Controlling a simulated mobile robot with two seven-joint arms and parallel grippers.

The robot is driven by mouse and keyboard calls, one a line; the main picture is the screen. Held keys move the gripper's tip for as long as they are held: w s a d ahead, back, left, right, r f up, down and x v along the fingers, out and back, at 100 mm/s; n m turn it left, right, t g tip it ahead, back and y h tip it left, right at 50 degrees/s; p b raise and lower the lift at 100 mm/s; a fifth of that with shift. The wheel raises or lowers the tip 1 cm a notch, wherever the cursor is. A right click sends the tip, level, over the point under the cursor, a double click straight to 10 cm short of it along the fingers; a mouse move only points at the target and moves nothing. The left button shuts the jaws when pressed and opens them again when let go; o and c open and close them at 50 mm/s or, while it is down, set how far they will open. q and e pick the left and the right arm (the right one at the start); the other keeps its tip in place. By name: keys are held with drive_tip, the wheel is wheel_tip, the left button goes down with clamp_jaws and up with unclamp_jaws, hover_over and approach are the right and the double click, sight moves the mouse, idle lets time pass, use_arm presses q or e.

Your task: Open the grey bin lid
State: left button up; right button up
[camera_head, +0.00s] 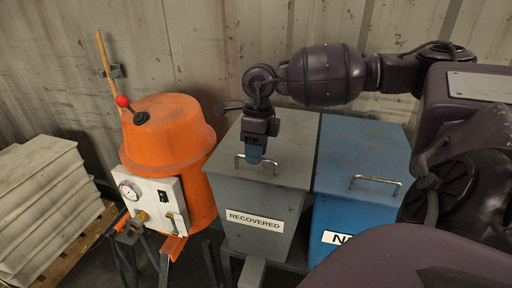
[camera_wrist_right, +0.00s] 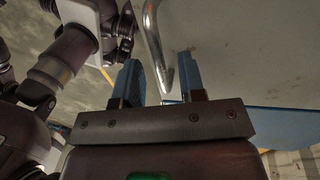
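The grey bin (camera_head: 254,218) carries a "RECOVERED" label and stands in the middle of the head view. Its grey lid (camera_head: 290,150) lies shut on top, with a metal bar handle (camera_head: 275,168) near its front edge. My right gripper (camera_head: 254,158) is above the lid, pointing down at the handle. In the right wrist view, the two blue fingers of the right gripper (camera_wrist_right: 160,72) are apart. The handle (camera_wrist_right: 153,40) shows between them, nearer the right finger; I cannot tell whether it touches. The lid also fills the upper right there (camera_wrist_right: 260,55). My left gripper is not in view.
A blue bin (camera_head: 365,160) with its own metal handle stands right against the grey bin. An orange tank (camera_head: 165,150) with a gauge panel stands close on the left. Stacked grey slabs (camera_head: 42,200) lie on a pallet at far left. A metal wall (camera_head: 220,45) is behind.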

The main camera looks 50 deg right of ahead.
clamp_jaws()
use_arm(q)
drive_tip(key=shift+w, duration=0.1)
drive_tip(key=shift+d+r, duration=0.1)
use_arm(e)
drive_tip(key=shift+r, duration=0.1)
